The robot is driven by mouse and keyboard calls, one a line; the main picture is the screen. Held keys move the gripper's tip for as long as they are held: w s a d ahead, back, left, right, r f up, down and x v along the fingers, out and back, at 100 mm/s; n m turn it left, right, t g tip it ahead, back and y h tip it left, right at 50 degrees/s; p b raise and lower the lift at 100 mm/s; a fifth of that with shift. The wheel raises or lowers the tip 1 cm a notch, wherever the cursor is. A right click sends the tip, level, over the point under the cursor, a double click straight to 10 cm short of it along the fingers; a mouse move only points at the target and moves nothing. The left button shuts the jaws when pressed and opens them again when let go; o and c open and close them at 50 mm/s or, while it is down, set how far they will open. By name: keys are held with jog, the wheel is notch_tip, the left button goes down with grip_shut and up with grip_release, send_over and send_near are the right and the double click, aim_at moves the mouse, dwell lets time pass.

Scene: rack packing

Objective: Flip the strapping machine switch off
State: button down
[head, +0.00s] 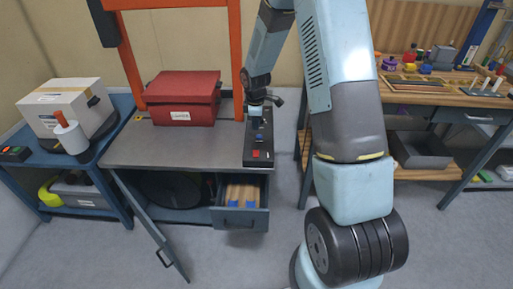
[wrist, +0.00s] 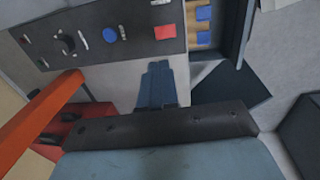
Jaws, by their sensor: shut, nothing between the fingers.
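The strapping machine (head: 180,148) is a grey table with an orange arch. Its black control panel (head: 259,137) runs along the table's right side. In the wrist view the panel (wrist: 90,30) crosses the top, with a dark round knob (wrist: 65,44), a blue round button (wrist: 109,35), a red square control (wrist: 165,32) and small silver pieces. I cannot tell which is the switch, nor its position. My gripper (head: 256,108) is over the panel's far part; its shut, empty fingers (wrist: 157,68) appear just below the panel's edge in the wrist view. Contact is unclear.
A red case (head: 185,98) sits on the machine's table. A drawer (head: 240,218) stands open below, and a cabinet door (head: 152,228) hangs open. A blue side table (head: 100,145) holds a carton (head: 62,103) at left. A wooden workbench (head: 440,103) with tools stands right.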

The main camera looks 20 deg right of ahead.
aim_at(255, 151)
jog(key=f, duration=0.4)
jog(key=w+f, duration=0.1)
jog(key=f, duration=0.9)
jog(key=shift+w+d, duration=0.25)
jog(key=shift+w, duration=0.05)
jog(key=shift+a, duration=0.1)
